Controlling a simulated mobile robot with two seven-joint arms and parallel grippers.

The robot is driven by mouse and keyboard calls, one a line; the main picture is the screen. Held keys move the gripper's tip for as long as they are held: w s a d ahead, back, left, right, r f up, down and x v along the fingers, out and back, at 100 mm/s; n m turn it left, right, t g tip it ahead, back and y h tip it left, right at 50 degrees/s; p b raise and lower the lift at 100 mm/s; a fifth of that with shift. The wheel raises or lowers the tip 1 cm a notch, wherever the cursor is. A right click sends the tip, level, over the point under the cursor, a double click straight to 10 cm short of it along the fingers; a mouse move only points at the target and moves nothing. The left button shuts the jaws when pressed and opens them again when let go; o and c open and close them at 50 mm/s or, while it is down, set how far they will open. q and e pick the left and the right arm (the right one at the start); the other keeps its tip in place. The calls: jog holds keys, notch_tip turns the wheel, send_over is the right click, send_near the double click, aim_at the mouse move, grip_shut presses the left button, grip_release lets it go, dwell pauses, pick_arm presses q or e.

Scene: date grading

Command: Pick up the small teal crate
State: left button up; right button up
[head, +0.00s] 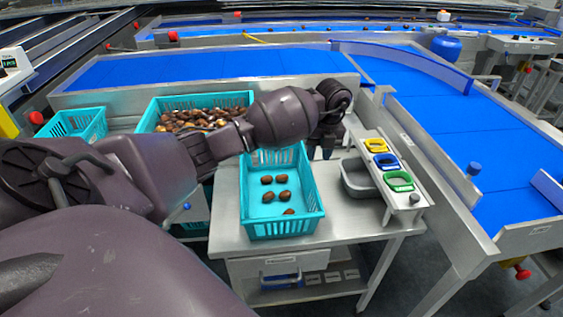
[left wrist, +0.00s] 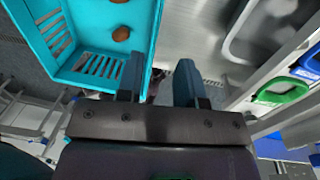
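The small teal crate (head: 283,228) stands upright on the metal table, with several brown dates on its floor. Its wall also shows in the left wrist view (left wrist: 147,28), at the upper left. My left gripper (head: 321,151) is at the far right part of the crate. In the left wrist view, its two fingers (left wrist: 160,80) are apart, with the crate's side wall running between them; I cannot tell whether either finger touches it. My left arm hides the crate's far left part. My right gripper is not in view.
A larger teal crate full of dates (head: 150,116) and another teal crate (head: 101,127) are behind my arm. A grey tray (head: 356,182) and a rack with yellow, blue and green-rimmed (head: 399,182) items stand right of the crate. Blue conveyors (head: 460,130) run behind and right.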

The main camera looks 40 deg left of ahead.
aim_at(309, 177)
pick_arm(q)
jog(key=shift+s+a+f+b, duration=0.2)
jog(key=shift+a+f, duration=0.1)
jog(key=shift+f, duration=1.35)
jog(key=shift+s+a+f+b, duration=0.2)
jog(key=shift+a+f, duration=0.05)
jog(key=shift+f, duration=1.4)
jog(key=shift+s+a+f+b, duration=0.2)
jog(key=shift+a+f, duration=0.1)
jog(key=shift+f, duration=1.35)
jog(key=shift+r, duration=0.1)
grip_shut()
